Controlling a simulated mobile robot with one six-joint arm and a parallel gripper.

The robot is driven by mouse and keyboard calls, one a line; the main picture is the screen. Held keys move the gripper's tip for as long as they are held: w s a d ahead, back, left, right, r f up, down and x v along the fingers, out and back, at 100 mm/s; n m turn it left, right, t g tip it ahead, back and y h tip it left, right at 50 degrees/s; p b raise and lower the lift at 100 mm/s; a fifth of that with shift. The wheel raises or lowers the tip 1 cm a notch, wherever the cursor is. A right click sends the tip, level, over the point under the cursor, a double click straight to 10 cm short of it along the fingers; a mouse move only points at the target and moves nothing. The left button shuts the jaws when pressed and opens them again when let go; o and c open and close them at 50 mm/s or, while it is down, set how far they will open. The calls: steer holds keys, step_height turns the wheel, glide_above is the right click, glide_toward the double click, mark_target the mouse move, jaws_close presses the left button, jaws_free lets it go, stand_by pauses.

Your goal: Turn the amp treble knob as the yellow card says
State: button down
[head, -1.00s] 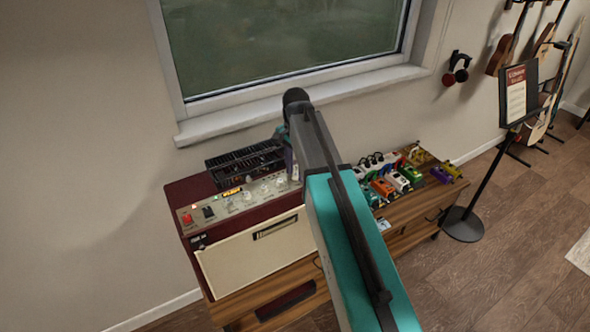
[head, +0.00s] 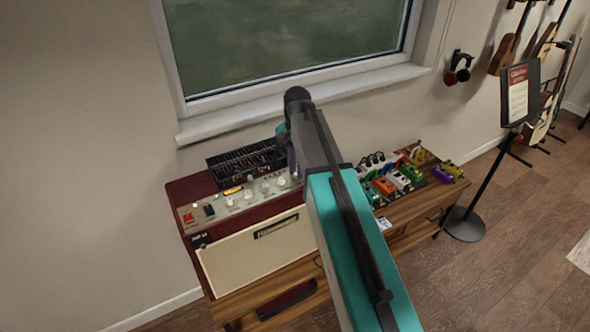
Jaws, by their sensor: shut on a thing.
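The amp (head: 262,248) has a dark red case and a cream front, and stands at the left end of a wooden cabinet. Its top panel carries several pale knobs (head: 248,195) in a row and a red switch (head: 188,218). A small yellow card (head: 233,190) lies at the panel's back edge; its writing is too small to read. My arm crosses the panel's right end. Only a sliver of my gripper (head: 291,160) shows left of the arm, low over that end. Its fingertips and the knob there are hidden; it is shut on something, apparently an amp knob.
A black rack-like box (head: 245,164) stands behind the panel. Several coloured pedals (head: 395,178) crowd the cabinet right of my arm. The window sill (head: 230,122) is behind. A music stand (head: 468,222) stands on the floor at right.

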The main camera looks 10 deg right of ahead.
steer(key=n, duration=0.5)
steer(key=shift+d, duration=0.1)
steer(key=n, duration=0.5)
steer(key=shift+b, duration=0.35)
steer(key=c, duration=1.7)
jaws_free()
steer(key=shift+o, duration=0.2)
steer(key=shift+r, duration=0.1)
step_height(320, 180, up, 14)
steer(key=p, duration=0.5)
steer(key=shift+f+p, duration=0.2)
steer(key=shift+p, duration=0.2)
